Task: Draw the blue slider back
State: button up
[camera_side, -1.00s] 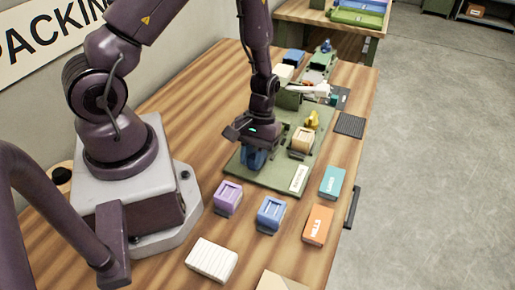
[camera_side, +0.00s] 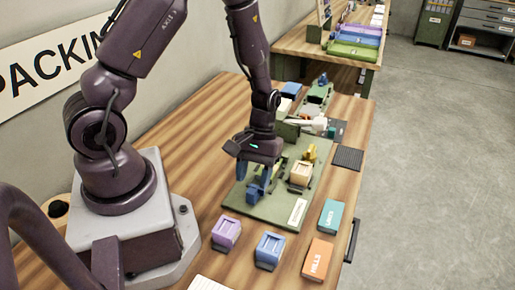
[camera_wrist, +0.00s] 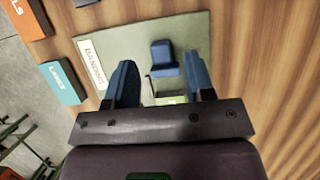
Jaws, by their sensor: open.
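The blue slider (camera_wrist: 164,55) shows in the wrist view as a small blue block with a raised, stepped end on the green board (camera_wrist: 120,38). My gripper (camera_wrist: 160,72) is open, with its two blue fingers apart and nothing held between them. In that view the slider lies between and just beyond the fingertips, with clear gaps on both sides. In the side view my gripper (camera_side: 258,194) points down over the left part of the green board (camera_side: 278,210). There the blue fingers and the blue slider overlap, so I cannot separate them or tell the height.
A beige block (camera_side: 300,173) and a small yellow part (camera_side: 310,153) stand right of my gripper on the board. A purple block (camera_side: 226,233), a blue block (camera_side: 269,250), a teal box (camera_side: 330,217) and an orange box (camera_side: 317,259) stand in front. Bare tabletop lies left.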

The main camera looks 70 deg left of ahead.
jog(key=v, duration=0.8)
jog(key=shift+r, duration=0.25)
jog(key=s+d+r+m+t+y, duration=0.1)
jog(key=s+r+m+t, duration=0.3)
jog(key=r, duration=0.6)
jog(key=s+d+r+m+t+y, duration=0.2)
jog(key=s+d+r+m+t, duration=0.2)
jog(key=r, duration=0.6)
jog(key=shift+s+r+m+t, duration=0.25)
jog(key=shift+s+m+t, duration=0.15)
jog(key=shift+m, duration=0.1)
